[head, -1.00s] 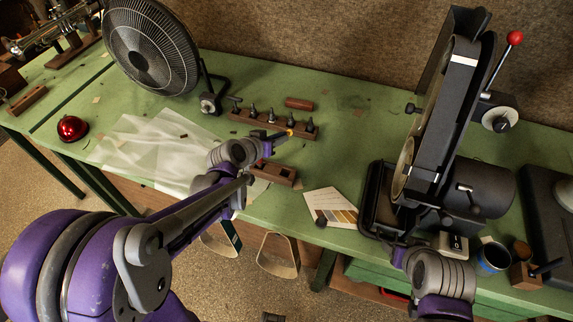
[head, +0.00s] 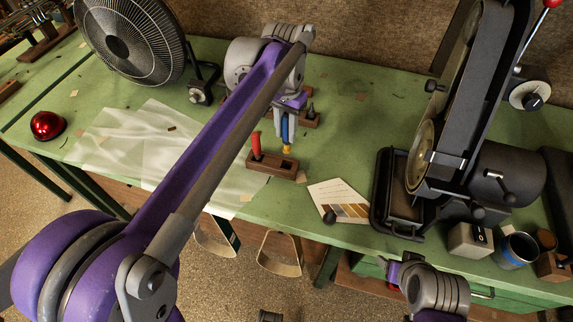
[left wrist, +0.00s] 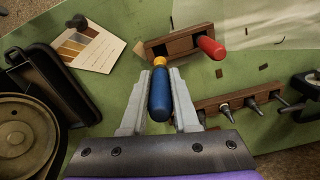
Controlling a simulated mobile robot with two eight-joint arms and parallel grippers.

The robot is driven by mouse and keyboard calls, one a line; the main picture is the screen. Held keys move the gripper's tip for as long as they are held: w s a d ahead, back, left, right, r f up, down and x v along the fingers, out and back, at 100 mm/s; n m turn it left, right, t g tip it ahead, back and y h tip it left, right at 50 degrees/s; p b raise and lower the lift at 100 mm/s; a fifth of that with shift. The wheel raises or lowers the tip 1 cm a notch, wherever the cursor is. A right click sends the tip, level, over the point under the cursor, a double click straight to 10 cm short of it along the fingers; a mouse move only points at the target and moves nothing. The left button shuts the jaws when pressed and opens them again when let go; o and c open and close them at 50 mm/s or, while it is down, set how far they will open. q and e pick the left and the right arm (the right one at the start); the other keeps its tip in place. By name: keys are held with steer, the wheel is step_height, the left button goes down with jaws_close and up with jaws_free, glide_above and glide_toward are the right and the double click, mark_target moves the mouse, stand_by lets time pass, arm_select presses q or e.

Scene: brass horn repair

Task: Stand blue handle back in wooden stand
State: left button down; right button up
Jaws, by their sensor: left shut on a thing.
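My left gripper (head: 286,138) points down and is shut on the blue handle (head: 286,128), which is roughly upright with its yellow end (head: 287,149) lowest. The yellow end overlaps the right part of the wooden stand (head: 273,172); I cannot tell whether it has entered a hole. A red handle (head: 255,146) stands in the left part of the stand. In the left wrist view the blue handle (left wrist: 160,98) lies between the fingers (left wrist: 160,100), its yellow end at the edge of the stand (left wrist: 182,41). My right gripper (head: 393,272) is low at right, its jaws unclear.
A dark wooden rack (left wrist: 245,102) with several nozzle-like pieces is close behind the stand. A colour card (head: 340,201) lies to the right, before the belt sander (head: 440,130). A translucent sheet (head: 130,140) and a fan (head: 130,40) are at left.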

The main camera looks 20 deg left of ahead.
mark_target(285, 118)
arm_select(q)
step_height(285, 118, down, 9)
steer(key=shift+w+r, duration=0.1)
steer(key=shift+r, duration=0.05)
stand_by(0.4)
steer(key=c, duration=0.7)
jaws_free()
steer(key=shift+o, duration=0.2)
step_height(285, 118, up, 12)
steer(key=shift+f+p, duration=0.25)
steer(key=shift+p, duration=0.05)
steer(key=shift+r, duration=0.15)
steer(key=s+a+f+n+t, duration=0.1)
steer(key=s+a+f+t, duration=0.1)
steer(key=s+f, duration=0.6)
steer(key=s+a+f+n+t, duration=0.2)
steer(key=s+f, duration=0.6)
steer(key=s, duration=0.4)
steer(key=shift+a+t, duration=0.35)
steer(key=shift+t, duration=0.35)
